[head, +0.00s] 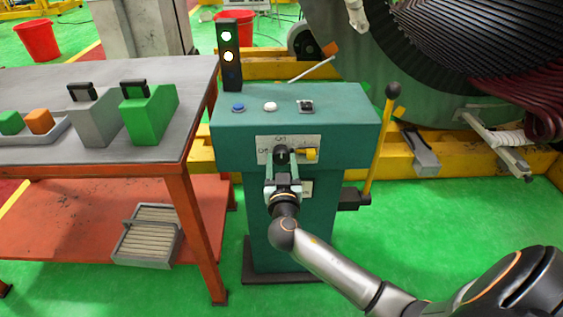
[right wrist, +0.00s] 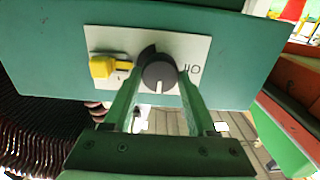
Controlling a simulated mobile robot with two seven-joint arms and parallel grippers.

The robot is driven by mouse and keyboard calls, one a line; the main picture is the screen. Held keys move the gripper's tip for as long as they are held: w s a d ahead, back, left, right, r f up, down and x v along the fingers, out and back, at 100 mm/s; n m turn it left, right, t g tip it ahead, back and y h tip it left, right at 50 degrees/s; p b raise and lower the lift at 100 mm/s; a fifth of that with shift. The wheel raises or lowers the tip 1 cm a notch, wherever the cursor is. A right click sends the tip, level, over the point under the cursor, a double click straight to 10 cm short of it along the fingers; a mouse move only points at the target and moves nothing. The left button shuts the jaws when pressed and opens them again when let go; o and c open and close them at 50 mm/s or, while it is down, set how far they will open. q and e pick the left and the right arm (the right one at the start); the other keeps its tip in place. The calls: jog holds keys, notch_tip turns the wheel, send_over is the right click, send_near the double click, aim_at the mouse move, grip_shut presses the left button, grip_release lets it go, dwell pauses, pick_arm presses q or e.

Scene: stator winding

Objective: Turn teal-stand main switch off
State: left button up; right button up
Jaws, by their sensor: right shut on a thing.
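The teal stand (head: 235,140) has a pale switch plate (head: 262,143) on its front. A dark round main switch knob (right wrist: 158,72) sits on the plate; its white mark points down in the right wrist view. A yellow lever (right wrist: 102,66) is beside it, and it also shows in the head view (head: 311,154). My right gripper (head: 281,163) is shut on the knob, one finger on each side in the right wrist view (right wrist: 158,88). Its fingers partly cover the knob in the head view. My left gripper is not in view.
A lamp tower (head: 228,70) on the stand shows green and yellowish lights. Buttons (head: 270,106) line the stand's top. A yellow lever with a black ball (head: 380,140) stands at right. A table (head: 195,85) with green and grey blocks is at left.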

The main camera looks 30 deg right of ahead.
jog(key=c, duration=0.3)
